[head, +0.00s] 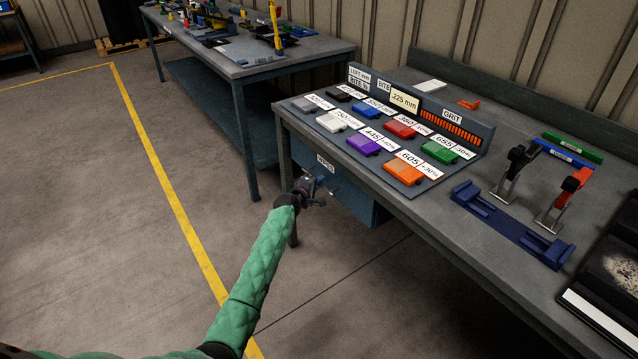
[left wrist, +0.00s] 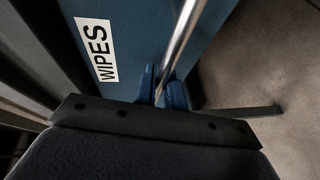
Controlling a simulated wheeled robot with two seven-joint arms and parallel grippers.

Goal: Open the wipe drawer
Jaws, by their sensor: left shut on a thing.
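The wipe drawer (head: 355,196) is a blue unit under the front edge of the grey workbench. Its front carries a white WIPES label, which reads clearly in the left wrist view (left wrist: 96,50). A silver bar handle (left wrist: 182,38) runs along the drawer front. My left gripper (head: 310,188) is at the drawer front, at the end of my green-sleeved arm. In the left wrist view its blue fingers (left wrist: 164,88) are closed around the handle. How far the drawer stands out from the bench is hard to tell. My right gripper is in neither view.
The workbench top (head: 440,215) holds a board with several coloured blocks and number labels, a dark blue fixture (head: 512,228) and two upright clamps. A second bench (head: 270,55) stands behind. The floor left of the drawer is clear, with a yellow line (head: 165,180).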

